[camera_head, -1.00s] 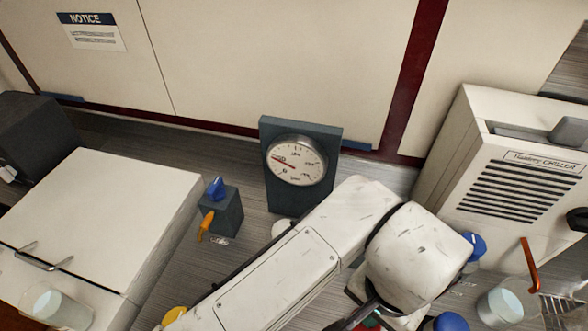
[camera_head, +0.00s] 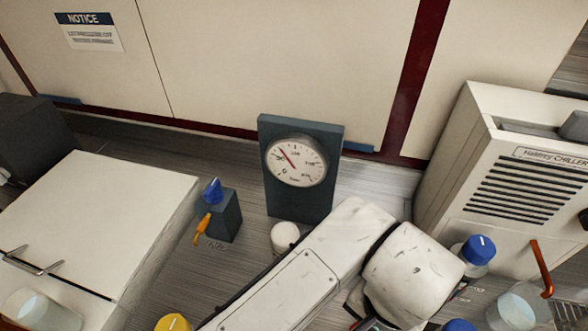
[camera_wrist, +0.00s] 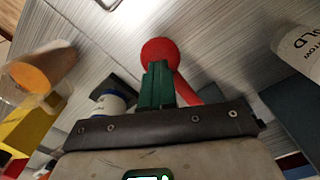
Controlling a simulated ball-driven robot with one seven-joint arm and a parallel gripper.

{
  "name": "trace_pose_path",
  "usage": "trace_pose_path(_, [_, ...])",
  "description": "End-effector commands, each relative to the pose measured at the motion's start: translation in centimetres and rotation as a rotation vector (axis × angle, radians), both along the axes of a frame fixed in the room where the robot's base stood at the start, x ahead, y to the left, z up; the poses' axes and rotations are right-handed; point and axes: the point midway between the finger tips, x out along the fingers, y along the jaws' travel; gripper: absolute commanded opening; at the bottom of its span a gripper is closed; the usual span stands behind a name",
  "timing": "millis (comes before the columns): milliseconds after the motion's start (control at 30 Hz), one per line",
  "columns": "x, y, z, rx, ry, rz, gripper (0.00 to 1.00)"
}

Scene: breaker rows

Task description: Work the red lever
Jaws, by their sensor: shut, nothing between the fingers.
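The red lever (camera_wrist: 186,92) shows in the wrist view as a round red knob on a red arm. The knob lies just beyond my fingertips, and the arm runs down to the right behind them. My gripper (camera_wrist: 157,68) has its green fingers together with nothing between them. The fingertips overlap the knob's lower edge in the picture; I cannot tell whether they touch it. The lever's base is hidden behind my gripper. In the head view my own arm hides the lever.
A dial gauge (camera_head: 296,160) stands by the back wall, its needle pointing up-left. A blue-knobbed box with an orange handle (camera_head: 202,229) stands left of it. A chiller (camera_head: 452,180), blue knob (camera_head: 480,249) and orange lever (camera_head: 541,268) are at right. A white cabinet (camera_head: 100,215) is at left.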

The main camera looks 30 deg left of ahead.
Motion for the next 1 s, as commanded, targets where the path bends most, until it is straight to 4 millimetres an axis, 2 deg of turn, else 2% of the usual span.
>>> trace_pose_path(267, [0.1,0.1,0.5,0.002,-0.005,0.002,0.00])
trace_pose_path(1000, [0.0,0.0,6.5,0.000,0.000,0.001,0.00])
